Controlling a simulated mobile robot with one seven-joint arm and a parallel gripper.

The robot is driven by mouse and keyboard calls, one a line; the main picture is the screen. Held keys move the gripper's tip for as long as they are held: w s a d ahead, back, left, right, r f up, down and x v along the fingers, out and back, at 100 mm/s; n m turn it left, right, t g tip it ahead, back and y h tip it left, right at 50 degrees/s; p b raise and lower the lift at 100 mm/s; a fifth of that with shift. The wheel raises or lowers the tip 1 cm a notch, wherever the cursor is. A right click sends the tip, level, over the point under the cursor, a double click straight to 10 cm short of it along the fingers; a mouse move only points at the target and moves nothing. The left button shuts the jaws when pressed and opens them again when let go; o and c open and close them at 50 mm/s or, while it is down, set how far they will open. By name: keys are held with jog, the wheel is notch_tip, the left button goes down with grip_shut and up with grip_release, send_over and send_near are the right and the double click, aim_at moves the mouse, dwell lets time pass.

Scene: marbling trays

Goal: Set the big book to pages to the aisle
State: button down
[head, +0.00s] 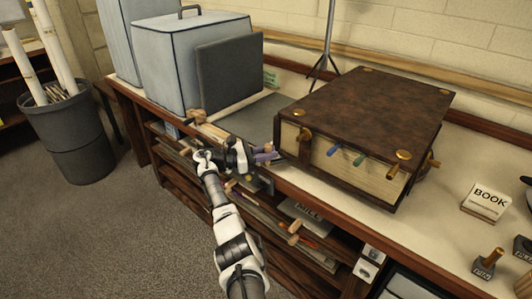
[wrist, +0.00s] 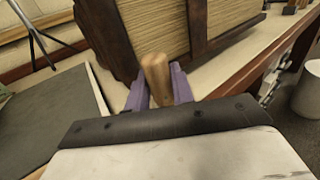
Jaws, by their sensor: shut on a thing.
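The big book (head: 365,105) lies flat on the bench, with a mottled dark brown cover and brass-coloured corner studs. Its cream page edges (head: 345,165) show on the long side toward the floor in the head view; its back is hidden. My gripper (head: 266,153) is at the book's left front corner. In the wrist view its purple fingers (wrist: 158,88) are shut around a wooden peg (wrist: 155,72), with the book's pages (wrist: 160,28) and dark strap close behind.
A dark flat panel (head: 250,118) lies left of the book, beside a grey-blue box (head: 180,65). Shelves with rods lie under the bench edge. A grey bin (head: 70,140) stands on the floor.

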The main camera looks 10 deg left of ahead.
jog(key=shift+w+d+r, duration=0.15)
jog(key=shift+w+r, duration=0.15)
jog(key=c, duration=1.6)
grip_release()
jog(key=o, duration=0.3)
jog(key=shift+w+f, duration=0.15)
jog(key=shift+o, duration=0.2)
jog(key=shift+f, duration=0.1)
jog(key=shift+a, duration=0.2)
jog(key=b+v, duration=0.3)
jog(key=v, duration=1)
jog(key=shift+s+a, duration=0.2)
jog(key=shift+s, duration=0.15)
